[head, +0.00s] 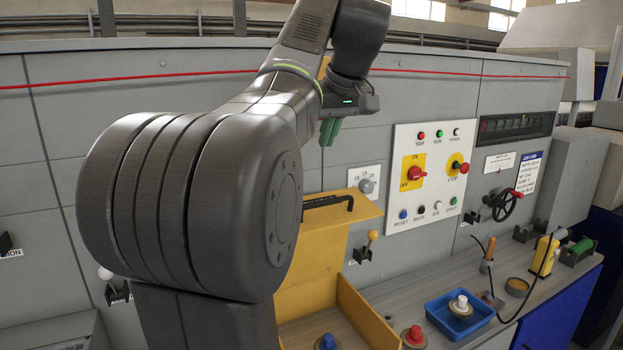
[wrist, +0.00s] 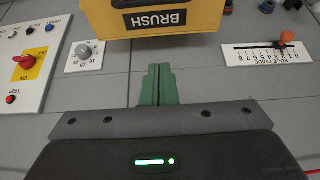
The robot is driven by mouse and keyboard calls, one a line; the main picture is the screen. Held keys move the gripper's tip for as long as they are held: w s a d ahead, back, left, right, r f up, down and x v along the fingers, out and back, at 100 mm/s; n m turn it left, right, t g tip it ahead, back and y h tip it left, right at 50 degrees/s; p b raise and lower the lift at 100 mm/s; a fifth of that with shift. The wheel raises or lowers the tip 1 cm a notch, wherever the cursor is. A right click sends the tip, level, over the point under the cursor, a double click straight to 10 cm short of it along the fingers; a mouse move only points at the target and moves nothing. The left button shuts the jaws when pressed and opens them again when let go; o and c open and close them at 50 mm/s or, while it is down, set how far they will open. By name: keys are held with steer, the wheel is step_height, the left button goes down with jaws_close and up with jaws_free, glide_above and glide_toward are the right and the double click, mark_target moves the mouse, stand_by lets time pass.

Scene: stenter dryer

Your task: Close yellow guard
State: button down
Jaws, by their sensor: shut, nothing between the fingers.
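The yellow guard (head: 347,215) shows in the head view right of my arm, at the front of the grey machine, with a black bar handle on its top part. The top part stands out above a yellow box-like lower part (head: 357,307), with a gap between them, so it looks raised. My arm hides its left side. In the wrist view the guard (wrist: 205,22) is at the top edge, with a black "BRUSH" label upside down. My gripper (head: 329,131) is shut and empty, its green fingers (wrist: 157,72) above the guard and apart from it.
A control panel (head: 433,174) with switches and lamps is right of the guard. A yellow-knobbed lever (head: 373,236) and a grey dial (head: 367,186) are close beside it. A blue tray (head: 440,312) lies on the bench. An edge guide slider (wrist: 265,52) shows in the wrist view.

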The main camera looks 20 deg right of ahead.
glide_above(323, 216)
steer(key=w, duration=0.2)
steer(key=f, duration=0.8)
steer(key=shift+w+a+f, duration=0.2)
steer(key=shift+a+f, duration=0.05)
steer(key=shift+f, duration=0.15)
steer(key=s, duration=0.1)
steer(key=s+f, duration=0.1)
steer(key=shift+s+d+f, duration=0.2)
steer(key=shift+s+f, duration=0.1)
steer(key=shift+s+f+p, duration=0.15)
steer(key=shift+f+p, duration=0.15)
steer(key=shift+f, duration=0.1)
